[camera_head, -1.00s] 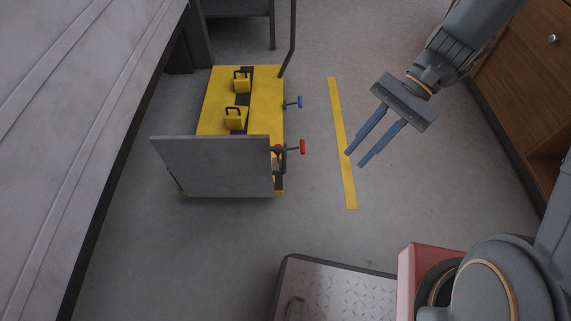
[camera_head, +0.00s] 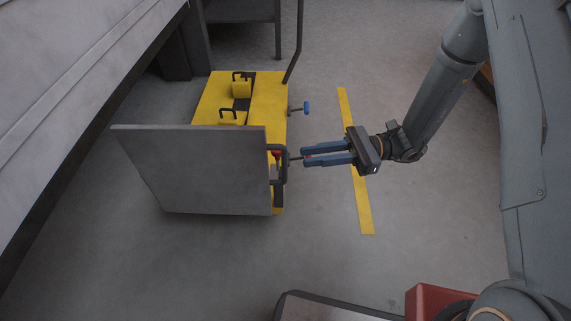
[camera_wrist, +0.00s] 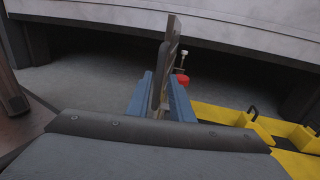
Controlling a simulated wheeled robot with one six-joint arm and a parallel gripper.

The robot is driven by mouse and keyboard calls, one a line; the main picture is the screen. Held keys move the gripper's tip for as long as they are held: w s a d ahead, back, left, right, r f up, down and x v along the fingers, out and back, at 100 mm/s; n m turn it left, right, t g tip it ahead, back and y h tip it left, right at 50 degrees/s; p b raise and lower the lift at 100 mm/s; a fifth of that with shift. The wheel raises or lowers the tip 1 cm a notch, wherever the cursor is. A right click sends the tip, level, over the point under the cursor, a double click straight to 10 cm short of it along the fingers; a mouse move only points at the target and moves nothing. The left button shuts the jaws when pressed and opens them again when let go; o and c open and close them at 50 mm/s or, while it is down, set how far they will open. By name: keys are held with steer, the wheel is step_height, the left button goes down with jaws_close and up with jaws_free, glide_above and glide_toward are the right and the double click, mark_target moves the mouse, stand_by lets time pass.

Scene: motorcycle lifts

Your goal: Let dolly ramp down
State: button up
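The dolly (camera_head: 262,92) is yellow and stands on the floor left of centre in the head view. Its ramp (camera_head: 205,170) is a grey plate, raised at the near end. In the wrist view the ramp (camera_wrist: 169,50) shows nearly edge-on. A red-ended handle (camera_head: 308,157) sticks out at the right of the ramp. My gripper (camera_head: 304,155) points left, its blue fingers apart on either side of the handle's end. Whether they touch it is unclear. A red part (camera_wrist: 181,79) shows beyond the right finger in the wrist view.
A large grey lift (camera_head: 80,90) fills the left side. A dark pole (camera_head: 299,40) rises behind the dolly. A yellow stripe (camera_head: 366,205) marks the floor under my gripper. The floor (camera_head: 215,255) in front of the ramp is clear.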

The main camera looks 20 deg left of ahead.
mark_target(285, 160)
steer(key=b+x, duration=0.2)
steer(key=x, duration=0.5)
steer(key=shift+s+a, duration=0.2)
steer(key=shift+a, duration=0.1)
jaws_close()
